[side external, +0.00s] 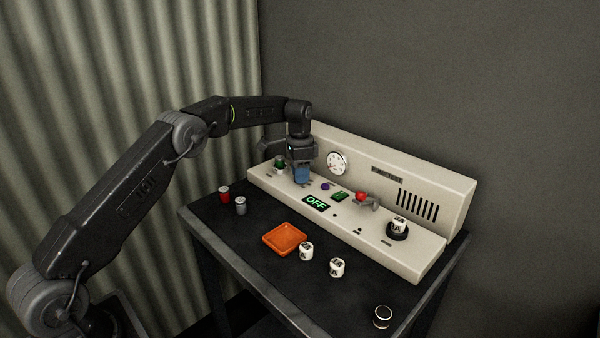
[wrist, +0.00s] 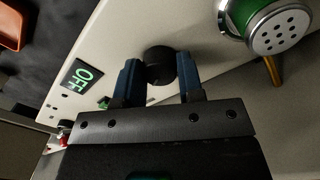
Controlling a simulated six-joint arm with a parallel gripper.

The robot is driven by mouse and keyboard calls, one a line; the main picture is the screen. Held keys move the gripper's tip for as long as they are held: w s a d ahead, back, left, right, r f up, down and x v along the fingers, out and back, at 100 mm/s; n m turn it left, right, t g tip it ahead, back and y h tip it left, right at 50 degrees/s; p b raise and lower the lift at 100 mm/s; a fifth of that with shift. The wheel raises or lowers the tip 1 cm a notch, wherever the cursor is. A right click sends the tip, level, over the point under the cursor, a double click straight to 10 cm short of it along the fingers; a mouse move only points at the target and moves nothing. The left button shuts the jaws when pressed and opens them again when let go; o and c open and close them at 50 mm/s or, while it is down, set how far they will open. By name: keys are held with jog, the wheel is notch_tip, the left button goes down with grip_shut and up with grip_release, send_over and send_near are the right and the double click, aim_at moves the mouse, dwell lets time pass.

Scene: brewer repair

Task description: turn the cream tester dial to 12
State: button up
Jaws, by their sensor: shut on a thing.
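The cream tester (side external: 408,198) is a long console on the dark table. Its dial is a round black knob (wrist: 158,64), seen in the wrist view; my gripper hides it in the side view. My gripper (side external: 301,181) points down at the console's left part. In the wrist view its blue fingers (wrist: 158,78) stand on either side of the knob and are shut on it. The dial's numbers and pointer cannot be read. A display (side external: 316,203) reads OFF in green; it also shows in the wrist view (wrist: 80,77).
A green part with a perforated silver face (wrist: 276,30) is close to my gripper. The console also bears a gauge (side external: 339,163) and a red-knobbed lever (side external: 362,197).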

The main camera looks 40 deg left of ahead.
jog(key=m, duration=0.5)
jog(key=shift+d+m, duration=0.1)
jog(key=shift+m, duration=0.3)
jog(key=m, duration=0.4)
jog(key=shift+r+m+y, duration=0.1)
jog(key=shift+m+y, duration=0.2)
jog(key=shift+m, duration=0.1)
jog(key=o, duration=0.9)
notch_tip(320, 180, up, 7)
jog(key=shift+w+r, duration=0.15)
jog(key=shift+r, duration=0.05)
